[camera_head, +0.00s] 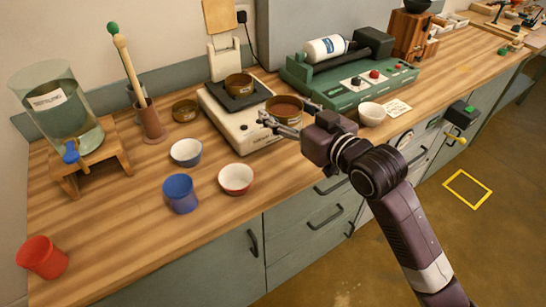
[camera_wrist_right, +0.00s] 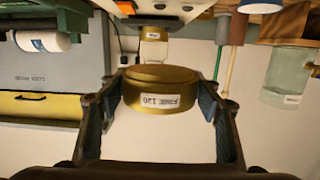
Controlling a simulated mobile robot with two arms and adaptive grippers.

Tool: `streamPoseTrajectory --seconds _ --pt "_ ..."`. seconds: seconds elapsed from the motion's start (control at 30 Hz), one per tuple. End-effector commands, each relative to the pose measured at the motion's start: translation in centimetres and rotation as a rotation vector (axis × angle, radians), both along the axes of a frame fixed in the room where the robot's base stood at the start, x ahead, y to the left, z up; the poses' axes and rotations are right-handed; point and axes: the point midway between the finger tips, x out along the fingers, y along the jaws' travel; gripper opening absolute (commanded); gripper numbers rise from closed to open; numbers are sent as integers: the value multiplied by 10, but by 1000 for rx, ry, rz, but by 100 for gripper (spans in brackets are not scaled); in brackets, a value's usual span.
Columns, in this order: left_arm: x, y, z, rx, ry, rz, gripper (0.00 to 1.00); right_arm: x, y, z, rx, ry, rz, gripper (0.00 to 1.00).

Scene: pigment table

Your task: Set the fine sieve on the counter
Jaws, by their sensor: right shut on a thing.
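The fine sieve (camera_head: 286,106), a round brass pan with a brown inside, is between the fingers of my right gripper (camera_head: 283,118), at the right side of the white machine. In the right wrist view the sieve (camera_wrist_right: 157,78) shows its label reading "FINE 120", and the fingers of my right gripper (camera_wrist_right: 160,92) close on it from both sides. Whether its underside touches anything is hard to tell. The wooden counter (camera_head: 125,205) runs along the wall, with bare wood at the front left. My left gripper is not in view.
The white machine (camera_head: 240,125) carries another brass sieve (camera_head: 239,84); a third brass pan (camera_head: 185,110) stands left of it. Bowls (camera_head: 236,180) and a blue cup (camera_head: 180,194) stand in front. A green machine (camera_head: 345,85) and white bowl (camera_head: 371,114) are to the right.

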Motion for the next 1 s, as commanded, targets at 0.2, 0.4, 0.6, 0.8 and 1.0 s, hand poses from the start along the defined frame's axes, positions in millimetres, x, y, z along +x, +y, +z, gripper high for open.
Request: streamPoseTrajectory --seconds 0.2,0.4,0.6,0.8,1.0 --pt "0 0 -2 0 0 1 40 0 -1 -64 -1 5 -1 33" --pt "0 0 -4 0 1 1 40 0 -1 -102 -1 -1 -2 33" --pt "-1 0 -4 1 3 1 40 0 0 -119 -1 -2 -1 33" --pt "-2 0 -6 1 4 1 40 0 -1 -149 -2 0 -1 33" --pt "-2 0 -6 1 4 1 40 0 0 -156 0 -4 -1 33"
